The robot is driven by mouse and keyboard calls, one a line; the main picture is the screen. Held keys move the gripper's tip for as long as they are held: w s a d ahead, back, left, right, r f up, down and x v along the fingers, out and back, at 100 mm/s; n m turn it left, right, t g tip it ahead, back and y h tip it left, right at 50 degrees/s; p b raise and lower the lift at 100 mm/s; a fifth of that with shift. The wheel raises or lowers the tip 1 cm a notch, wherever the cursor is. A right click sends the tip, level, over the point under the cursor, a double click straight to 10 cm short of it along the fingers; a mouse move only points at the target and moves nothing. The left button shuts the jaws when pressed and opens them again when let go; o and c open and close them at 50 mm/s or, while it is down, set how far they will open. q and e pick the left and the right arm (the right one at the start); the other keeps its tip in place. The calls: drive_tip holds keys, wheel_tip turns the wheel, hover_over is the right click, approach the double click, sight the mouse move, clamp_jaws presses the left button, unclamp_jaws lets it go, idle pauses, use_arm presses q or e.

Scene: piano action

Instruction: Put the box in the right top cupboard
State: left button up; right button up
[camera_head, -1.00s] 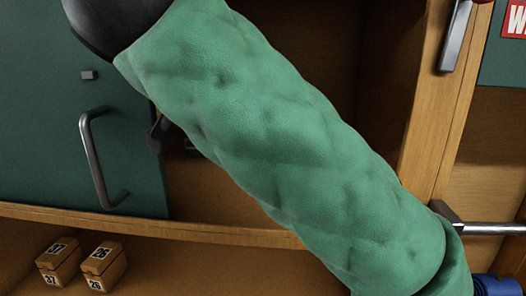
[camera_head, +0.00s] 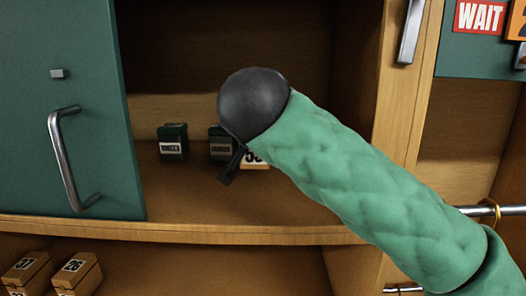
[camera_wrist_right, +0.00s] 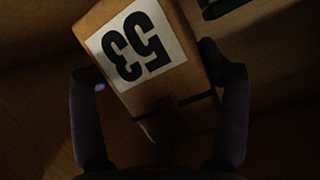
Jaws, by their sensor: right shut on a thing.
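The wooden box marked 53 (camera_head: 257,161) is mostly hidden behind my right arm in the head view. It fills the middle of the right wrist view (camera_wrist_right: 165,85), tilted, between the two dark fingers. My right gripper (camera_wrist_right: 150,72) is shut on this box. In the head view only a small dark part of the gripper (camera_head: 231,165) shows below the black wrist. The open cupboard (camera_head: 190,205) has a wooden floor and a dark interior. The box is in front of or inside its opening; whether it touches the floor cannot be told. My left gripper is out of view.
Two small dark green labelled boxes (camera_head: 172,142) (camera_head: 220,144) stand in the cupboard. A green door with a metal handle (camera_head: 68,160) is at left. Wooden boxes (camera_head: 77,273) (camera_head: 27,272) sit on the lower shelf. A wooden upright (camera_head: 394,90) bounds the opening at right.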

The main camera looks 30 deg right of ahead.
drive_tip(key=shift+d+f, duration=0.15)
drive_tip(key=shift+f, duration=0.75)
drive_tip(key=shift+d+f, duration=0.1)
drive_tip(key=shift+f, duration=0.8)
drive_tip(key=shift+f+b, duration=0.1)
drive_tip(key=shift+b, duration=0.25)
drive_tip(key=o, duration=1.3)
drive_tip(key=shift+r, duration=0.2)
drive_tip(key=v, duration=1.2)
